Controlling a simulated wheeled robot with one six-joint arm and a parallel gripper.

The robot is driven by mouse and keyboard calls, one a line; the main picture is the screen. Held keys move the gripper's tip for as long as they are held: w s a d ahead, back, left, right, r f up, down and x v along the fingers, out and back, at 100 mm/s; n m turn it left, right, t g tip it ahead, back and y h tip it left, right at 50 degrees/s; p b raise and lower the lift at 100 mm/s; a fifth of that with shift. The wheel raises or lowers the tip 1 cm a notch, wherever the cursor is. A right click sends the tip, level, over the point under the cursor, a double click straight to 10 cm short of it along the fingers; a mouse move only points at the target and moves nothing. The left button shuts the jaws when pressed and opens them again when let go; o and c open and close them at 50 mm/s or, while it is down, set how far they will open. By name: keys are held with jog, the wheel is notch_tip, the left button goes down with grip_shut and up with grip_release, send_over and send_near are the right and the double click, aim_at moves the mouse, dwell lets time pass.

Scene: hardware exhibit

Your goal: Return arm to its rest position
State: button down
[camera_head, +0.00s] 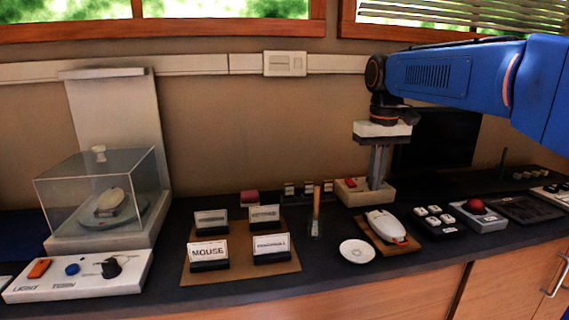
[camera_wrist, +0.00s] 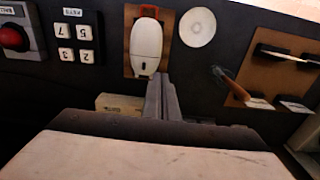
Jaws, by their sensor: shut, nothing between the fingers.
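My gripper (camera_head: 378,166) hangs from my blue arm at the right of the head view, pointing down with its fingers together and nothing between them. Its fingertips are over or beside a beige block with a red part (camera_head: 352,186) at the back of the dark counter; I cannot tell whether they touch it. In the wrist view my closed fingers (camera_wrist: 162,97) point toward a white mouse (camera_wrist: 147,46) on a brown board. The beige block (camera_wrist: 118,103) is partly hidden behind the gripper body there.
The white mouse (camera_head: 385,226), a white dish (camera_head: 357,251), white keys (camera_head: 433,219) and a red ball (camera_head: 476,206) lie in front and right. Label cards (camera_head: 208,250) stand on a board at centre. A glass case (camera_head: 100,195) stands left. A dark screen (camera_head: 437,140) is behind my arm.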

jog(key=s+d+f+m+t, duration=0.1)
jog(key=s+d+f+t, duration=0.1)
jog(key=s+f, duration=0.7)
jog(key=s+d+f+m+t, duration=0.1)
jog(key=s+d+f, duration=0.3)
jog(key=s+f, duration=0.6)
jog(key=shift+s+f+t, duration=0.3)
jog(key=shift+s+t, duration=0.4)
jog(key=shift+s, duration=3.6)
